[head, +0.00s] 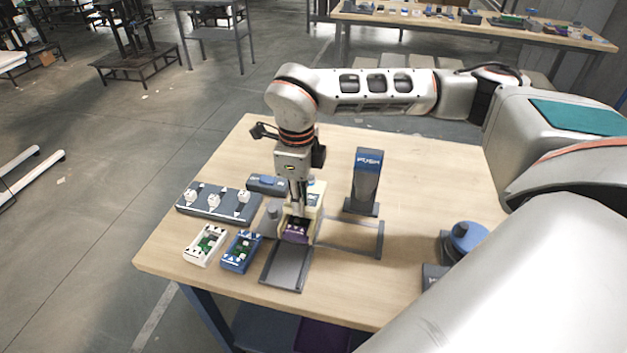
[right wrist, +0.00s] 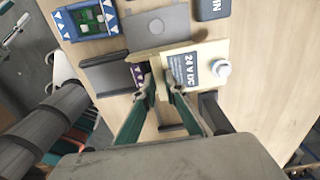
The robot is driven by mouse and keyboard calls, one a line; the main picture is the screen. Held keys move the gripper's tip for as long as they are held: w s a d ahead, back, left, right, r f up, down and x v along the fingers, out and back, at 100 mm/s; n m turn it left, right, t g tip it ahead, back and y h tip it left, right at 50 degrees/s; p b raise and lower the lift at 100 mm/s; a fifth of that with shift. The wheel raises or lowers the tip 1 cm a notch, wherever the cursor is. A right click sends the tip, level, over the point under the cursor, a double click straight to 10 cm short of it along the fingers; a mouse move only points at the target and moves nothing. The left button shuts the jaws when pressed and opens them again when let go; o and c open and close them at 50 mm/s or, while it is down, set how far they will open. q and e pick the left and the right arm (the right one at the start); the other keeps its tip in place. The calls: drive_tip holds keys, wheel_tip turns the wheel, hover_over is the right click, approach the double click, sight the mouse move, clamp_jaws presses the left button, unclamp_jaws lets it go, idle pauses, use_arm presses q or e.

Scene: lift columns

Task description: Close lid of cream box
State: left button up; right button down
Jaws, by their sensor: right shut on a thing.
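The cream box (head: 316,198) stands near the middle of the table, partly hidden behind my right gripper (head: 298,210). In the right wrist view the cream box (right wrist: 208,52) shows a dark "24 V DC" label and a round white knob. A purple part (head: 296,233) with pale marks sits at its near side. My right gripper (right wrist: 161,82) points down at the box, its fingers closed on a thin cream edge that looks like the lid (right wrist: 153,60). The fingers hide much of this edge, and the lid's exact angle is unclear. My left gripper is out of view.
A grey plate (head: 287,267) lies in front of the box. White (head: 204,244) and blue (head: 242,251) housings with green boards lie left of it. A dark block with white knobs (head: 186,203) is behind them. A dark upright stand (head: 367,180) and blue-topped device (head: 467,237) are to the right.

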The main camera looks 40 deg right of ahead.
drive_tip(key=shift+s+a, duration=1.4)
drive_tip(key=shift+a, duration=0.2)
drive_tip(key=c, duration=2.1)
unclamp_jaws()
drive_tip(key=shift+c, duration=0.2)
wheel_tip(320, 180, up, 6)
drive_tip(key=p, duration=0.3)
drive_tip(key=shift+p, duration=0.3)
